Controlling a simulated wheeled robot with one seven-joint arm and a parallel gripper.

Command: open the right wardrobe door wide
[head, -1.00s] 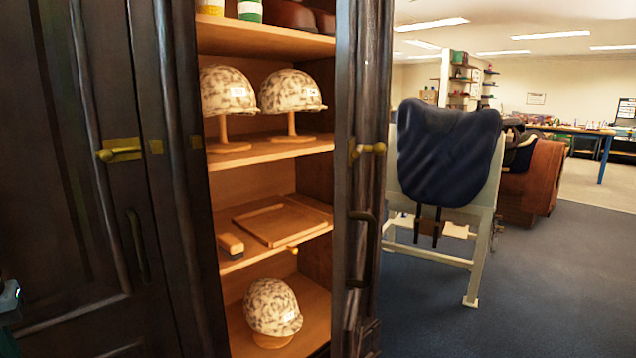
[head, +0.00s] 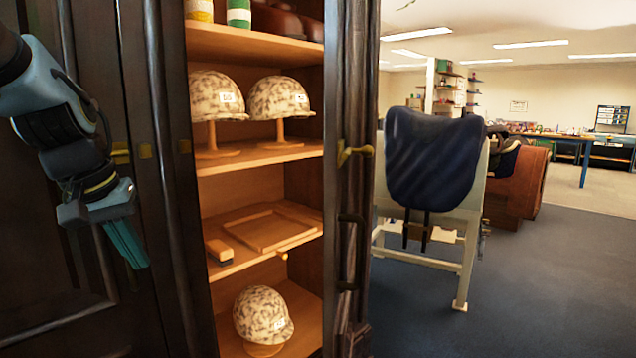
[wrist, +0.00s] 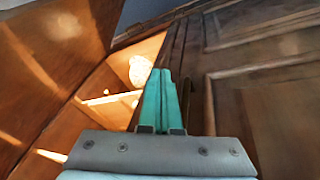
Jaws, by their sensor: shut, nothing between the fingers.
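The right wardrobe door (head: 350,250) stands swung out from the cabinet, seen almost edge-on in the head view. The left wardrobe door (head: 60,230) looks closed. My gripper (head: 128,246) is in front of the left door, left of the opening and well apart from the right door. Its teal fingers are together and empty, pointing down and right. In the wrist view the fingers (wrist: 163,100) are side by side, with shelves beyond them and dark panelling at right.
Open shelves (head: 262,160) hold several patterned helmets, a wooden tray (head: 265,228) and a brush. A navy saddle (head: 432,160) on a pale stand (head: 425,262) is just right of the open door. Blue floor is clear at the lower right.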

